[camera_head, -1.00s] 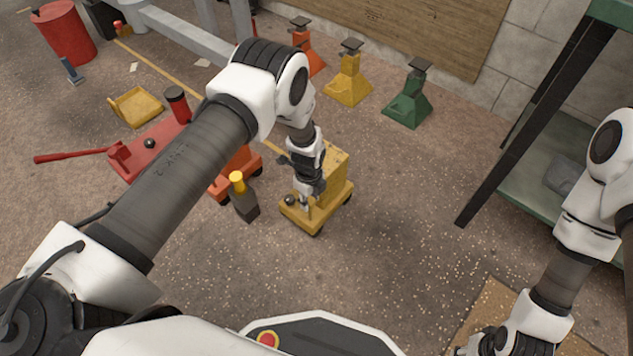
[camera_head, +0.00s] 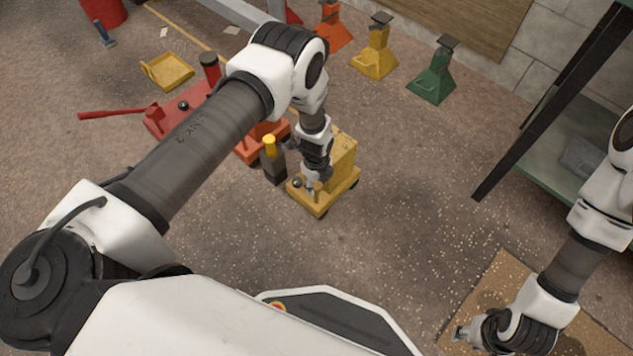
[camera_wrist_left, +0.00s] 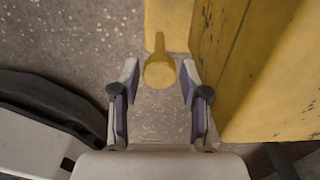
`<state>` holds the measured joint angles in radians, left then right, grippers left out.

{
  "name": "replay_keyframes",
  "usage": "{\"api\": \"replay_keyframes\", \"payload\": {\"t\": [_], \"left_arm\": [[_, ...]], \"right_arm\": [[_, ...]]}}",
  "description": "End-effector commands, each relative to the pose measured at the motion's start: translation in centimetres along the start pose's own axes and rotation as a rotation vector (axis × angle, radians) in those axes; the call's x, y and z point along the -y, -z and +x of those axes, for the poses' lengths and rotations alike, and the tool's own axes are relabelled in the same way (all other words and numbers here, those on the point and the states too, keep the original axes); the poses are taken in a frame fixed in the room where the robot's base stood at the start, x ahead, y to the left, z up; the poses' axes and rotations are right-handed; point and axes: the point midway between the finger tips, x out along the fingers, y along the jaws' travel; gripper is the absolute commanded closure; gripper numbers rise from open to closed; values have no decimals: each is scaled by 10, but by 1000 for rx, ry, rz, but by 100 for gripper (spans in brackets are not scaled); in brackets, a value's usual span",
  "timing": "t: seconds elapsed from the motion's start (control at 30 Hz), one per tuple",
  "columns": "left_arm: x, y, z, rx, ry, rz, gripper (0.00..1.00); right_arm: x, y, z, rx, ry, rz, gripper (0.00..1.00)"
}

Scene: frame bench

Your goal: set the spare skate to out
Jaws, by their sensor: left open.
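A yellow wheeled skate (camera_head: 319,204) with an upright yellow block (camera_head: 343,152) stands on the floor near the middle of the head view. A dark round knob (camera_head: 297,183) sits at its left edge. My left gripper (camera_head: 309,190) points down at that side of the skate. In the left wrist view my left gripper (camera_wrist_left: 158,80) is open, and a yellow tab with a round end (camera_wrist_left: 159,72) shows between its fingertips. I cannot tell if they touch it. The yellow block (camera_wrist_left: 262,75) rises close on the right there. My right gripper (camera_head: 465,334) is at the bottom right; its fingers are unclear.
A dark bottle with a yellow cap (camera_head: 272,165), an orange skate (camera_head: 255,150) and a red jack (camera_head: 165,119) stand just left. A yellow stand (camera_head: 375,62) and a green stand (camera_head: 432,84) are behind. A green shelf (camera_head: 565,165) is right. The floor in front is clear.

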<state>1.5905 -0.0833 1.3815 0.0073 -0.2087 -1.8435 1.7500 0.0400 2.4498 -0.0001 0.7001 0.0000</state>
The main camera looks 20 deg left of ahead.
Motion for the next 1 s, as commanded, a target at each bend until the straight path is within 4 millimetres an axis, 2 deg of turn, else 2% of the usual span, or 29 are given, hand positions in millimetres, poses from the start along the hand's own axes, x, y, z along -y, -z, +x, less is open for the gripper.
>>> {"api": "replay_keyframes", "payload": {"t": [0.23, 0.33, 0.47, 0.7, 0.83, 1.0], "left_arm": [[0, 0, -1, 0, 0, 0, 55], [1, 0, -10, 0, 1, -1, 55], [1, 0, -36, 1, 2, -1, 55], [1, 0, -97, 1, 2, -1, 55], [0, 0, -115, 1, 1, 1, 55], [0, 0, -120, 0, -2, 1, 55]], "right_arm": [[0, 0, 0, 0, 0, 0, 60], [0, 0, 0, 0, 0, 0, 60], [0, 0, 0, 0, 0, 0, 60], [0, 0, 0, 0, 0, 0, 60], [0, 0, 0, 0, 0, 0, 60], [0, 0, 0, 0, 0, 0, 60]]}}
